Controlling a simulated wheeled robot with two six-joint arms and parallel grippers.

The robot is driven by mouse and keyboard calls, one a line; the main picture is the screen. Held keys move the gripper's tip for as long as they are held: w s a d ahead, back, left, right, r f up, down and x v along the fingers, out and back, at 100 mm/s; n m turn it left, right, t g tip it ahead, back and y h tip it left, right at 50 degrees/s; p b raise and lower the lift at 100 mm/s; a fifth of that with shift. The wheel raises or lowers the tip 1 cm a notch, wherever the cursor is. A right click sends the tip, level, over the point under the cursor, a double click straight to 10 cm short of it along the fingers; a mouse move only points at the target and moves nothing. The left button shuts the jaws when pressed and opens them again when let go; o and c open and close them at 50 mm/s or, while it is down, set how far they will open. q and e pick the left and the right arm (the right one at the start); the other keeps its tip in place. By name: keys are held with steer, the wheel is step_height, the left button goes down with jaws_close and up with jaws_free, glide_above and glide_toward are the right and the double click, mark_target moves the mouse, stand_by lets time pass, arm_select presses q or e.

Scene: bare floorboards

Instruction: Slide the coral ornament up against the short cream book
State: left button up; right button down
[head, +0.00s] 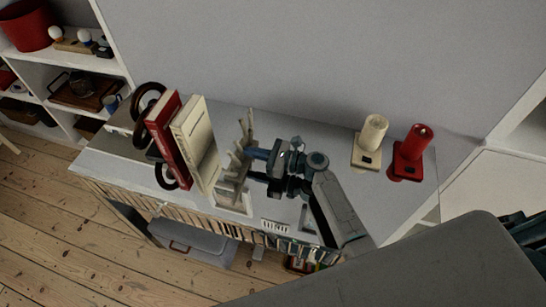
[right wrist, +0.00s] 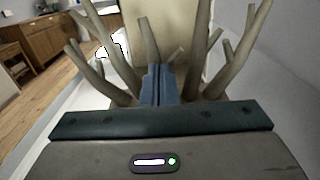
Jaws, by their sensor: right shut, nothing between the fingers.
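The coral ornament (head: 240,165) is pale and branching, and stands upright on the white unit top, just right of the short cream book (head: 195,140). I cannot tell whether the two touch. In the right wrist view the coral's branches (right wrist: 205,50) rise on both sides of my fingers, with the cream book (right wrist: 165,35) close behind. My right gripper (head: 252,153) is shut and empty, at the coral's right side; its blue fingertips (right wrist: 157,80) point in among the branches towards the book. Contact is hard to judge. My left gripper is not in view.
A taller red book (head: 167,140) stands left of the cream book, against a dark ring-shaped bookend (head: 148,95). The top between coral and candles is clear apart from my arm.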

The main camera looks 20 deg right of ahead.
steer(key=b, duration=0.2)
glide_toward(201, 140)
steer(key=x, duration=0.4)
steer(key=shift+f, duration=0.2)
